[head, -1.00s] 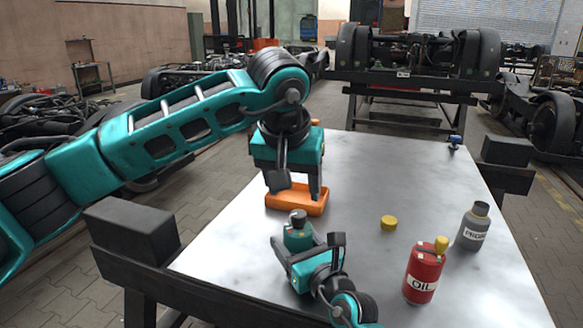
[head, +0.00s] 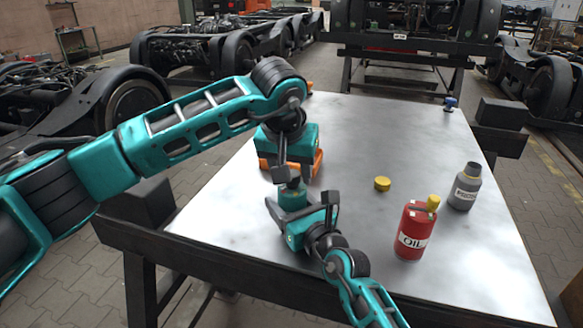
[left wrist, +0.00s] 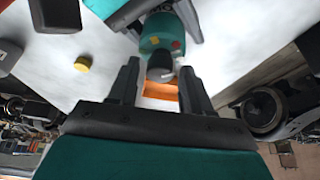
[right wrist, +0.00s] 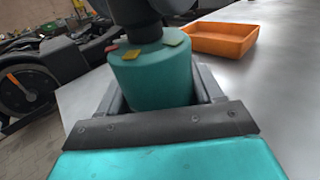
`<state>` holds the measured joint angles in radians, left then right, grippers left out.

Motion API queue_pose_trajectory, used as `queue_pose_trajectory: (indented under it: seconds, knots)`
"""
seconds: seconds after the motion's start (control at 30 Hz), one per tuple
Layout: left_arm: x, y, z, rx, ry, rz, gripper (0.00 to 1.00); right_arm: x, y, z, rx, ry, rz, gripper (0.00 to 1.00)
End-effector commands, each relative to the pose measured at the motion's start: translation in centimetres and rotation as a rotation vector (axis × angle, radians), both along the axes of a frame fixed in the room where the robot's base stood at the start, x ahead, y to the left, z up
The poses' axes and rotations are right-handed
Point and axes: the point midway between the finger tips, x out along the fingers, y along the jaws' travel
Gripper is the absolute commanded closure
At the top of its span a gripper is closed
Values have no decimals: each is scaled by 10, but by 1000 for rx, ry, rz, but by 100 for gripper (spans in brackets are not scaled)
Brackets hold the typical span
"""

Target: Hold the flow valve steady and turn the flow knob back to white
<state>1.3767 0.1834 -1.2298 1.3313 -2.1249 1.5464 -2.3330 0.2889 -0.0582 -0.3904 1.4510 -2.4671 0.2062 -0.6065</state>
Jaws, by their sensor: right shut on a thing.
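The flow valve (head: 292,199) is a teal cylinder standing near the table's front left. Colored marks, red and yellow, sit around its top in the right wrist view (right wrist: 152,82). Its dark knob (left wrist: 160,70) is on top; which mark it points to I cannot tell. My right gripper (head: 300,208) is shut on the valve body, one finger on each side. My left gripper (left wrist: 158,72) is open above the valve, its fingers on either side of the knob with gaps visible. In the head view the left gripper partly hides the knob.
An orange tray (right wrist: 215,40) lies just behind the valve. A small blue item (head: 450,103) is at the far right.

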Motion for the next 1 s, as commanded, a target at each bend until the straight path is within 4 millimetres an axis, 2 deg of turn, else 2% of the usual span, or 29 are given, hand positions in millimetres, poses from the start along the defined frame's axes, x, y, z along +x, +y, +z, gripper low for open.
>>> queue_pose_trajectory:
  seconds: [0.07,0.43,0.57,0.8,1.0]
  knots:
    - [0,0,0,0,0,0,59,0,0,0,0,1,0,69]
    - [0,0,0,0,0,0,94,0,0,0,0,1,0,69]
    - [0,1,1,-1,0,-24,96,0,0,0,0,1,0,69]
    - [1,3,1,0,0,-274,96,0,0,0,0,1,0,69]
    - [1,2,0,0,0,-353,96,0,0,0,0,1,0,69]
